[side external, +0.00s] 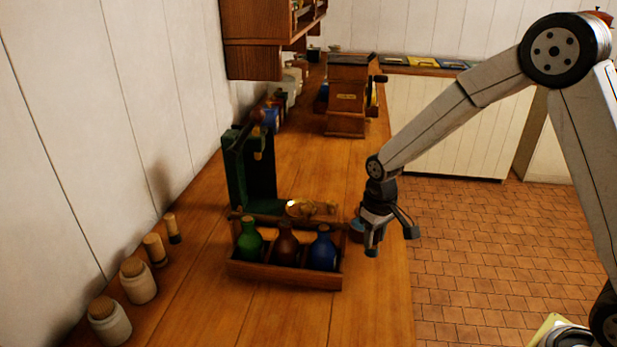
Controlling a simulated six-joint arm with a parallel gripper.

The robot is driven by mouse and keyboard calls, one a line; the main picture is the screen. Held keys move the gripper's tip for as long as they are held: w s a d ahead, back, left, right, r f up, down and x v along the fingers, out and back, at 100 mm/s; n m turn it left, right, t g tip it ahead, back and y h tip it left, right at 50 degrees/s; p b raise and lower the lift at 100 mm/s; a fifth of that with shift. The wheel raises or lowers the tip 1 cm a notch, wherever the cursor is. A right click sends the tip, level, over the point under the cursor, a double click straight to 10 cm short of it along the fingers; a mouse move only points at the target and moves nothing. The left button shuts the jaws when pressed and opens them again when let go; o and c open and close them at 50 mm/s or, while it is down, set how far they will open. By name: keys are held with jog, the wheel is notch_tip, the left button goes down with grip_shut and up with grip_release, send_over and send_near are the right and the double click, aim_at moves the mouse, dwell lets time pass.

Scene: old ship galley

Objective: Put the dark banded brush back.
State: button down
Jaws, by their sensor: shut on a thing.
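My gripper (390,238) hangs over the right edge of the wooden counter (378,310), just right of the bottle crate. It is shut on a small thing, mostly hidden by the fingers. A dark blue-grey shape (357,229) shows just left of the fingers. I cannot tell whether it is the held thing or stands on the counter behind. No dark banded brush can be made out for certain. Two small upright pieces with pale tops stand by the left wall; the farther one (173,228) has a dark lower part, and the nearer one (154,250) is paler.
The wooden crate (283,275) holds a green, a brown and a blue bottle. Corked jars (138,281) line the left wall. A wooden mill (346,95) stands farther back. The front counter is clear.

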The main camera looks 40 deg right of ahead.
aim_at(374, 242)
jog(key=shift+f, duration=1.5)
jog(key=shift+f, duration=0.15)
jog(key=shift+c, duration=1.7)
grip_release()
jog(key=shift+r, duration=0.2)
notch_tip(374, 242, up, 12)
jog(key=shift+s, duration=0.15)
jog(key=s+f+t, duration=0.2)
jog(key=s+f, duration=0.2)
jog(key=s, duration=0.9)
jog(key=shift+s+f+t, duration=0.2)
jog(key=shift+s+t, duration=0.05)
jog(key=shift+t, duration=0.05)
